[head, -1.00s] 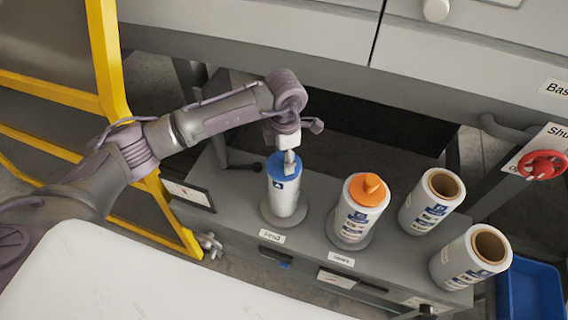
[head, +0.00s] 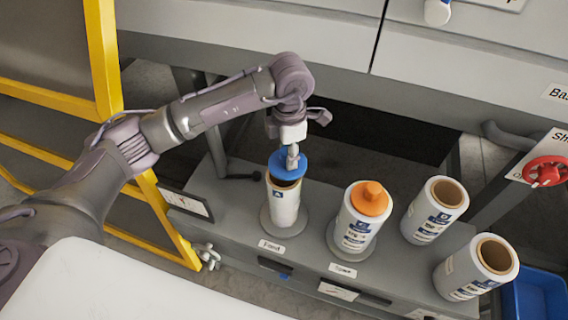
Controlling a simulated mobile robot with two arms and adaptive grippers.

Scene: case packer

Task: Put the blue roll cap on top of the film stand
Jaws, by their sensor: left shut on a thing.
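The blue roll cap (head: 284,167) is in my left gripper (head: 292,153), which is shut on it. The cap is lifted just above a white film roll (head: 285,205), whose dark open top shows beneath it. That roll stands upright on a round base, the film stand (head: 268,222), behind a small label on the grey bench. The label is too small to read surely. My right gripper is not in view.
A roll with an orange cap (head: 369,198) stands to the right. Two uncapped rolls, one behind (head: 427,222) and one in front (head: 462,278), stand farther right. A red knob (head: 546,171) and a blue bin (head: 535,295) are at the right edge. A yellow frame (head: 107,60) is at left.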

